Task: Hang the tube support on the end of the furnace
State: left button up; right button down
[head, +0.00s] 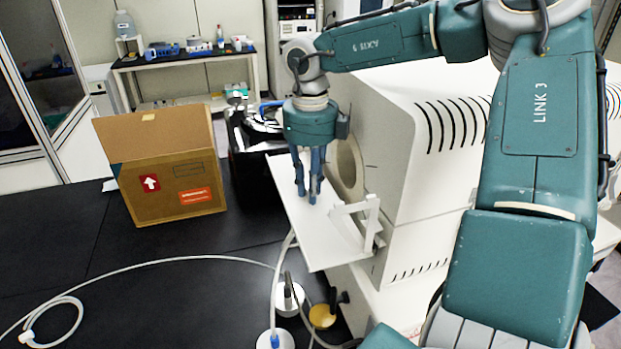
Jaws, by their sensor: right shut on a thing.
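The tube support (297,225) is a white flat plate with an upright bracket at its right side. My right gripper (307,192) comes down from above and is shut on it, its fingers at the plate's upper middle. The plate is tilted in the picture, beside the furnace's left end. The furnace (405,150) is a large white housing with curved black vent slots and a round opening on its left end. The support hides part of that end, and I cannot tell whether the two touch. My left gripper is not in view.
An open cardboard box (172,185) stands on the black bench (90,260), left of the support. A white hose (150,262) lies coiled across the bench. White and yellow fittings (322,316) stand below the support. The bench's left part is mostly clear.

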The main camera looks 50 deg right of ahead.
jog(key=shift+f+b, duration=0.65)
jog(key=shift+b, duration=0.1)
dwell(0.7)
dwell(0.4)
jog(key=c, duration=1.7)
grip_release()
jog(key=shift+o, duration=0.9)
jog(key=shift+s, duration=0.1)
jog(key=shift+w+a+r+p, duration=0.15)
jog(key=shift+a+r+p, duration=0.15)
jog(key=shift+r+p, duration=0.6)
jog(key=shift+w+a+r+p, duration=0.2)
jog(key=shift+a+r+p, duration=0.1)
jog(key=shift+r, duration=1.15)
jog(key=shift+w+a+r+p, duration=0.2)
jog(key=shift+r+p, duration=0.4)
jog(key=shift+r, duration=0.55)
jog(key=shift+a, duration=0.1)
jog(key=shift+f, duration=0.1)
